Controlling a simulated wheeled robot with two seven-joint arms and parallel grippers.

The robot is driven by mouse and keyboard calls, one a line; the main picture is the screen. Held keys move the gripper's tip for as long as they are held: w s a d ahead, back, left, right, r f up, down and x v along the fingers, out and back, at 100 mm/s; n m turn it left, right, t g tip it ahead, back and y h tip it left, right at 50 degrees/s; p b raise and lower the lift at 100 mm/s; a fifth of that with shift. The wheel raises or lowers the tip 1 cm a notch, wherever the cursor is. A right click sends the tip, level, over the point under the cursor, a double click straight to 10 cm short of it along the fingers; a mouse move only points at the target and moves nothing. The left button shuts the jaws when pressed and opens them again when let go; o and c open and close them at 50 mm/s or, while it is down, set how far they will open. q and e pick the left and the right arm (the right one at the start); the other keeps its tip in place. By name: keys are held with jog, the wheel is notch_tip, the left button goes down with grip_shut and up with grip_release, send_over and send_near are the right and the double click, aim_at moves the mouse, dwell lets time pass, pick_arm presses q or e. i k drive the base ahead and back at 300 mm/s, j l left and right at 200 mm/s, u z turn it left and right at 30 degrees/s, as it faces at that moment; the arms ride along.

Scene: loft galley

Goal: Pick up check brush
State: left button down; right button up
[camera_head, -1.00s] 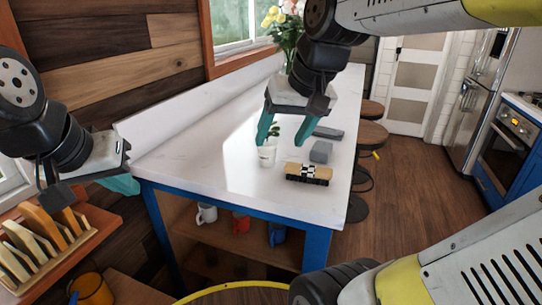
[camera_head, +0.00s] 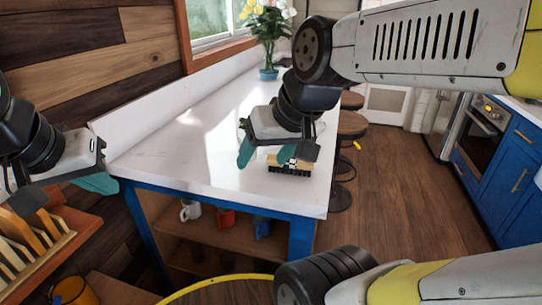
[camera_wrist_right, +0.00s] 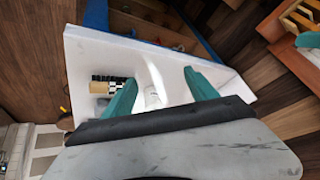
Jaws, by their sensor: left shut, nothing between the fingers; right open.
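The check brush (camera_head: 289,166) lies on the white counter near its front edge. It has a pale wood body, a black-and-white check band and dark bristles. My right gripper (camera_head: 264,158) is open above the counter and partly covers the brush in the head view. In the right wrist view the brush (camera_wrist_right: 106,87) lies just left of the left finger, outside the gap between the open fingers (camera_wrist_right: 160,80). I cannot tell the height between them. My left gripper (camera_head: 98,183) is shut and empty at the far left, away from the brush.
Mugs (camera_head: 190,210) stand on the shelf below the counter (camera_head: 165,160). A flower vase (camera_head: 268,72) is at the back. A wooden rack (camera_head: 30,245) is at lower left.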

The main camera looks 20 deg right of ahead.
aim_at(292, 164)
jog(key=u, duration=2.25)
jog(key=z, duration=2.75)
jog(key=l+z, duration=0.1)
jog(key=z, duration=0.4)
jog(key=k+l, duration=0.1)
jog(key=l, duration=0.2)
jog(key=k+l, duration=0.1)
jog(key=l, duration=0.15)
jog(key=z, duration=0.05)
